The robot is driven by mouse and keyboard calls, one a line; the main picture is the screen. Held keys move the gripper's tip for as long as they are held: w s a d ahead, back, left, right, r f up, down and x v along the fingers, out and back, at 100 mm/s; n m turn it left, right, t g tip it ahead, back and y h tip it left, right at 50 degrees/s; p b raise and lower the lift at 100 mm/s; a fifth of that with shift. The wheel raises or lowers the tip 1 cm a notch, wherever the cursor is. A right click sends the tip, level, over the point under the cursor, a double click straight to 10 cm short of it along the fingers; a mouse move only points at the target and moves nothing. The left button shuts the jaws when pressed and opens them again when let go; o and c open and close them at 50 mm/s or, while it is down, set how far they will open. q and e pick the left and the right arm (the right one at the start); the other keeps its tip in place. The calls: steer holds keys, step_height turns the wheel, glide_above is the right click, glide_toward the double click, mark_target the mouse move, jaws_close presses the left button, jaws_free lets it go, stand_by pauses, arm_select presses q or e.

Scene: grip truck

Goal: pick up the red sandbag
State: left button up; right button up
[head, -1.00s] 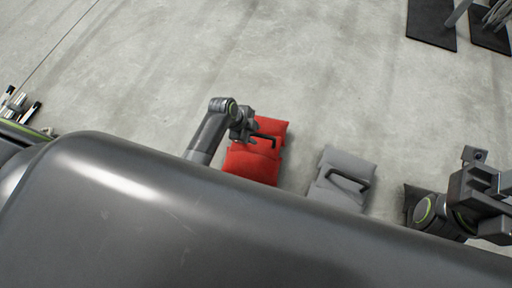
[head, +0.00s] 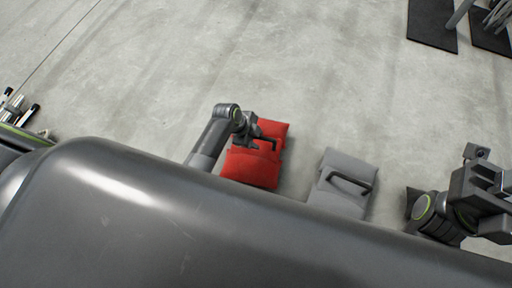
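The red sandbag (head: 262,168) lies on the concrete floor just right of centre, with a dark handle (head: 268,141) across its middle. My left gripper (head: 253,143) is over the bag's left side, at the left end of the handle. From this angle I cannot tell whether its fingers are around the handle or how far they are open. My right gripper (head: 500,190) is at the right edge, away from the red bag. Its fingertips are not clear. My own grey body hides the lower part of the view.
A grey sandbag (head: 345,177) with a dark handle lies to the right of the red one, with a gap between. Black base plates (head: 432,25) with metal stands are at the top right. Equipment stands at the left edge (head: 18,108). The floor beyond the bags is clear.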

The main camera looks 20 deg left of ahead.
arm_select(q)
jaws_close()
steer(key=shift+s+f, duration=0.15)
stand_by(1.2)
steer(key=shift+w+d+r, duration=0.1)
steer(key=shift+w+r, duration=0.1)
steer(key=shift+r, duration=0.05)
